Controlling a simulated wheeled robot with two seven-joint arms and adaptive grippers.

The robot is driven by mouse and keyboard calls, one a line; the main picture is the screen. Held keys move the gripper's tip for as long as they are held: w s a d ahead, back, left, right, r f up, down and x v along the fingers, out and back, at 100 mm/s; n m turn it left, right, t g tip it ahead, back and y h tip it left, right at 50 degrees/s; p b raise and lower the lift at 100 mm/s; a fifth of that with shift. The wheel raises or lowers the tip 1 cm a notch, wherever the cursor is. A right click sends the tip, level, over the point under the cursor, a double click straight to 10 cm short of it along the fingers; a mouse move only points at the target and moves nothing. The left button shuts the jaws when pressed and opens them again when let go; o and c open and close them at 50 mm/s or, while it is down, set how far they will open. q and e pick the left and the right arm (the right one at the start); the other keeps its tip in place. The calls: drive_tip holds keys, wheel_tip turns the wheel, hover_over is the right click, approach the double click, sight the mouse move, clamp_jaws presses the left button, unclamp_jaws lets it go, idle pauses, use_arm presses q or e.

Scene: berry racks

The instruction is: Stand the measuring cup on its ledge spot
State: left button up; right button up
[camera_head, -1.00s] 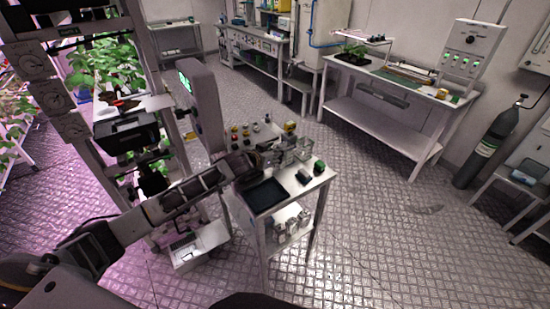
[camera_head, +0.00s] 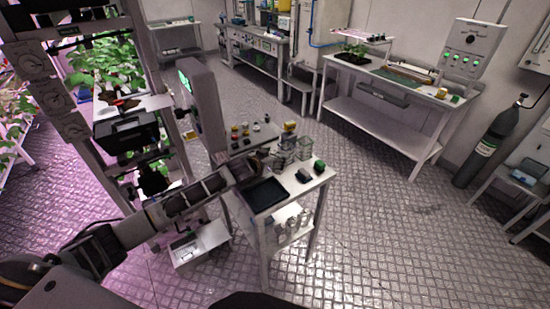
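My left gripper (camera_head: 246,170) is over the left edge of the small white table (camera_head: 316,186), behind the black tray (camera_head: 263,194). It is small and dark here, and I cannot see whether its fingers are apart or hold anything. Clear, see-through containers (camera_head: 303,148) stand on the table just right of the gripper. I cannot tell which clear thing is the measuring cup, and I cannot make out its ledge spot. My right gripper is out of view.
A dark block (camera_head: 303,175) and a green item (camera_head: 319,165) lie at the table's right side. Several glass jars (camera_head: 293,226) stand on its lower shelf. A tall grey panel (camera_head: 203,105) rises behind my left arm. The floor to the right is open.

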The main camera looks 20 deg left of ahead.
use_arm(q)
drive_tip(key=shift+r, duration=0.15)
drive_tip(key=shift+s, duration=0.1)
drive_tip(key=v, duration=1.1)
drive_tip(key=shift+s+a+b, duration=0.15)
drive_tip(key=shift+s+b, duration=0.2)
idle(0.4)
drive_tip(key=shift+r, duration=0.15)
drive_tip(key=shift+o, duration=0.4)
